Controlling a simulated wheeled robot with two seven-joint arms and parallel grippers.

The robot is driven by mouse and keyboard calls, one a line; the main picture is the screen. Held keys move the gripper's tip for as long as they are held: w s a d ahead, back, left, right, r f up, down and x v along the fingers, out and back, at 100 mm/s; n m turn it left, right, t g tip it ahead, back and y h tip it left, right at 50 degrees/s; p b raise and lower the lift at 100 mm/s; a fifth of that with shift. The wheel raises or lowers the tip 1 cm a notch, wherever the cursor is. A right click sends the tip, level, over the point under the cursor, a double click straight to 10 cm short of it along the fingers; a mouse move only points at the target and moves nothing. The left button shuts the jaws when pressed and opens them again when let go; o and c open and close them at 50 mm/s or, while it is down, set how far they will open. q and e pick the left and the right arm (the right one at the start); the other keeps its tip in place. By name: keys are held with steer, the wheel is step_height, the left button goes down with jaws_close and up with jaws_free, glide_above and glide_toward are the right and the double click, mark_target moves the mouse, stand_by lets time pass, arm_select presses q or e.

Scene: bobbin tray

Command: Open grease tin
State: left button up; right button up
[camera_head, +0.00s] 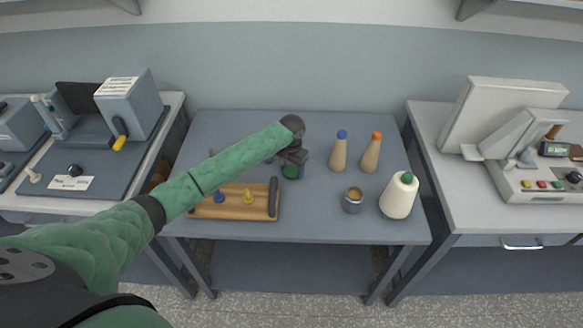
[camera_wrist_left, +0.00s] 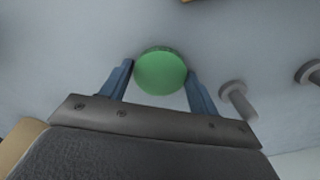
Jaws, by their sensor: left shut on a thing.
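A small grey tin (camera_head: 352,207) stands on the table right of my left gripper, with an amber, grease-like top showing inside its rim. My left gripper (camera_head: 291,160) is at the table's middle, left of and behind that tin. It is shut on a round green piece (camera_head: 291,172), which shows as a flat green disc between the two fingers in the left wrist view (camera_wrist_left: 161,72). I cannot tell whether this piece is a lid or a whole container, or whether it touches the table. My right gripper is not in view.
A wooden tray (camera_head: 235,212) with a blue and a yellow bobbin or peg lies at the front left, partly under my arm. Blue-topped (camera_head: 339,155) and orange-topped (camera_head: 371,156) cones and a white thread cone (camera_head: 398,197) stand to the right. Grey flanged pegs (camera_wrist_left: 236,94) show in the wrist view.

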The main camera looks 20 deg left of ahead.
mark_target(292, 170)
arm_select(q)
steer(key=shift+f, duration=0.15)
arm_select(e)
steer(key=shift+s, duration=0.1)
arm_select(q)
steer(key=o, duration=1)
steer(key=shift+s, duration=0.1)
steer(key=shift+c, duration=0.2)
steer(key=shift+o, duration=0.6)
steer(key=shift+f, duration=0.1)
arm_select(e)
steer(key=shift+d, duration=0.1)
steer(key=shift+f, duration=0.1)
arm_select(q)
steer(key=shift+r, duration=0.25)
step_height(292, 170, up, 2)
steer(key=shift+r+b, duration=0.2)
steer(key=shift+b, duration=0.7)
step_height(292, 170, up, 10)
steer(key=b, duration=0.3)
steer(key=shift+f, duration=0.15)
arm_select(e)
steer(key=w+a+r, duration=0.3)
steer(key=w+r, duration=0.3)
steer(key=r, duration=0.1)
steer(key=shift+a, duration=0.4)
